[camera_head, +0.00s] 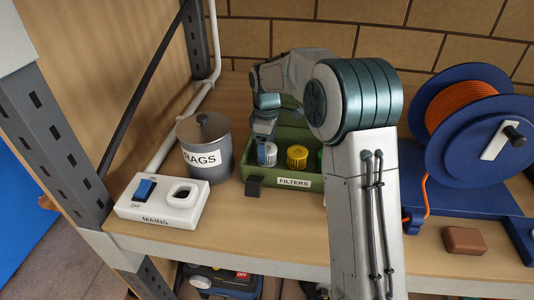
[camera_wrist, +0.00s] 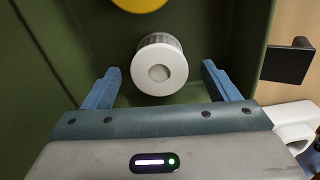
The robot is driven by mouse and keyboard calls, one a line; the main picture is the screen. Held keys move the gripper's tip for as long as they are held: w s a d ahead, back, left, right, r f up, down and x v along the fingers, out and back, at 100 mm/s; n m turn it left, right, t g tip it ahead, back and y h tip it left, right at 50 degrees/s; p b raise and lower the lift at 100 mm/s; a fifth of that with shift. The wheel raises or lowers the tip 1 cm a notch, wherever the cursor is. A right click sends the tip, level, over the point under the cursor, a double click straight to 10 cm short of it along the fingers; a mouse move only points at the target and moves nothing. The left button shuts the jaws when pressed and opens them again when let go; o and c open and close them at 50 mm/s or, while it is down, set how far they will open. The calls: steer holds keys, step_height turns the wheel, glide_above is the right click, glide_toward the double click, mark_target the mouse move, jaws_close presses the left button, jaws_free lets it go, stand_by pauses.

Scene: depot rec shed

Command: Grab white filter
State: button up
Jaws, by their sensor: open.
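The white filter (camera_wrist: 160,66) stands in the green filters bin, with a round white top and ribbed grey side. In the head view the white filter (camera_head: 268,154) shows at the left end of the green bin (camera_head: 250,188), partly hidden by my gripper. My gripper (camera_wrist: 156,84) is open, with one blue finger on each side of the white filter and a gap on both sides. In the head view my gripper (camera_head: 264,140) is over the bin's left end. A yellow filter (camera_head: 297,156) stands to the right of the white one; it also shows in the wrist view (camera_wrist: 140,3).
A grey bin labelled RAGS (camera_head: 207,150) stands left of the green bin. A white MAINS switch box (camera_head: 162,200) sits at the shelf's front left. A blue reel with orange cable (camera_head: 465,105) is at the right. A brown block (camera_head: 465,240) lies near the front edge.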

steer(key=shift+f, duration=1.55)
steer(key=c, duration=1.1)
steer(key=shift+r, duration=0.15)
